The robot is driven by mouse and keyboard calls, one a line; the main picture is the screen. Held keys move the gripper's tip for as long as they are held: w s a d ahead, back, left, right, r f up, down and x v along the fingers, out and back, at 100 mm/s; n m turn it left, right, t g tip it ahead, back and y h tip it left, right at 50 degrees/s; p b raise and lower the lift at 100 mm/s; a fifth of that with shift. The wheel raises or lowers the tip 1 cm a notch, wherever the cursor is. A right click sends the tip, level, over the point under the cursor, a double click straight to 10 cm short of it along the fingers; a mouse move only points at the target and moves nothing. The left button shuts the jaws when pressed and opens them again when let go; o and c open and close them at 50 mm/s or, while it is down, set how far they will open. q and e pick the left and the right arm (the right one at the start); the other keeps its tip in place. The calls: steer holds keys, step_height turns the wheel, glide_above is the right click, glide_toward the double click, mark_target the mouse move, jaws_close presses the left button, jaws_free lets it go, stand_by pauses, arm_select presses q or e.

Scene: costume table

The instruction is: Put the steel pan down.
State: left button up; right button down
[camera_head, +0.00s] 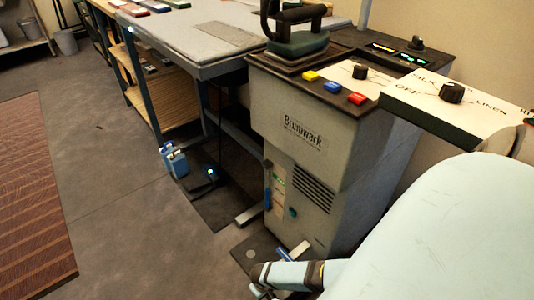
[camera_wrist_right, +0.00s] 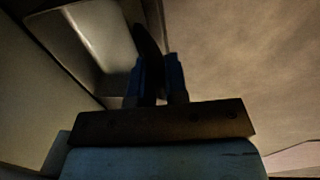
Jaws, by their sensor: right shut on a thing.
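In the right wrist view, my right gripper (camera_wrist_right: 160,72) has its two blue fingers shut on a dark, narrow piece that looks like a handle. Beside and beyond it is a pale grey metal pan shape (camera_wrist_right: 95,38) with a raised rim, partly cut off by the top edge. It appears to be the steel pan. The join between handle and pan is too dark to make out. In the head view, my pale blue right arm comes in at the lower right. I cannot clearly make out the pan there. My left gripper is not in view.
A grey Brunwerk pressing station (camera_head: 310,160) stands at the middle right with an iron (camera_head: 297,40) on top. A white dial panel (camera_head: 450,95) juts out at right. A padded table (camera_head: 200,40) adjoins the station. The floor at left is open beside a striped rug (camera_head: 35,190).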

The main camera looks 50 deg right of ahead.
steer(key=shift+f, duration=0.15)
steer(key=c, duration=1.1)
jaws_free()
steer(key=shift+c, duration=0.2)
steer(key=shift+r+p, duration=0.35)
steer(key=shift+r, duration=0.25)
steer(key=r+p, duration=0.2)
steer(key=r, duration=0.1)
steer(key=shift+a+r, duration=0.2)
arm_select(q)
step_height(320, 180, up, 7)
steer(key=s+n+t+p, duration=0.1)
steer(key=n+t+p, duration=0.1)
steer(key=p, duration=0.2)
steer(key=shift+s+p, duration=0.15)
steer(key=shift+p, duration=0.15)
arm_select(e)
step_height(320, 180, up, 8)
steer(key=shift+a+f, duration=0.2)
steer(key=shift+a, duration=0.2)
